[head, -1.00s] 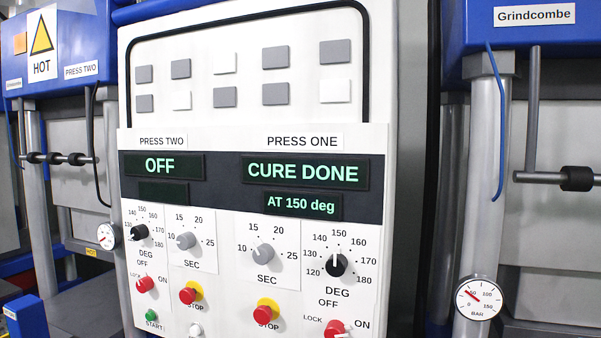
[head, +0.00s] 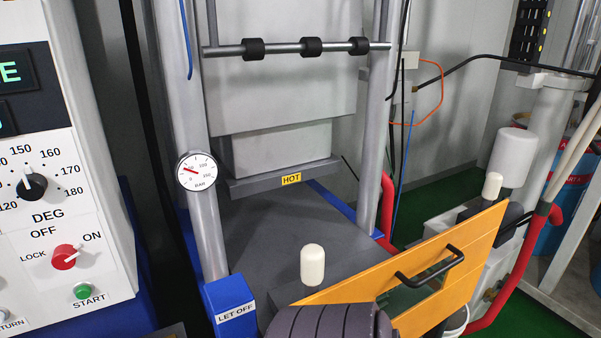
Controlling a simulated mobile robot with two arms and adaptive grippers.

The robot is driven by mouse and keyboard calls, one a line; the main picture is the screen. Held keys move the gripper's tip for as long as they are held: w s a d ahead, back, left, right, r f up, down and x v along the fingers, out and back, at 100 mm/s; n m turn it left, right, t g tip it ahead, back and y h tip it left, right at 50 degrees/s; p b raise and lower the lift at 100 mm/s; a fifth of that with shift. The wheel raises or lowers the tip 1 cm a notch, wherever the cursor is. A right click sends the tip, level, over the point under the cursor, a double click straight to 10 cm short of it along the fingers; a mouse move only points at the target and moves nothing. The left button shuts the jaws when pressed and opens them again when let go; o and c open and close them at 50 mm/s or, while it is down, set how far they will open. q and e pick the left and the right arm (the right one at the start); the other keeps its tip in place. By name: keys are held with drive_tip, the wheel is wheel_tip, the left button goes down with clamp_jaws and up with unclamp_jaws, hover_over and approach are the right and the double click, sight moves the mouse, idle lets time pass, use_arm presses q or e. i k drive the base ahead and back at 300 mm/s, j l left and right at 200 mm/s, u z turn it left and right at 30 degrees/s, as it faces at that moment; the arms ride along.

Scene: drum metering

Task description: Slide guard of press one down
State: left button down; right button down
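Press one fills the middle of the head view. Its guard bar (head: 285,48), a horizontal metal rod with black grips, is raised and runs across between the two grey columns. It crosses in front of a pale grey plate (head: 262,95). Below it is a dark platen edge with a yellow HOT label (head: 291,180), over a dark flat bed (head: 290,232). There is open space between platen and bed. Neither of my grippers can be made out in this view.
A pressure gauge (head: 196,171) sits on the left column. A blue LET OFF box (head: 231,308) stands at its foot. An orange panel with a black handle (head: 430,266) and pale capped posts (head: 312,265) are in front. The control panel (head: 60,200) is at left.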

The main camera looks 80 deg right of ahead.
sight(472, 239)
drive_tip(key=z, duration=3.3)
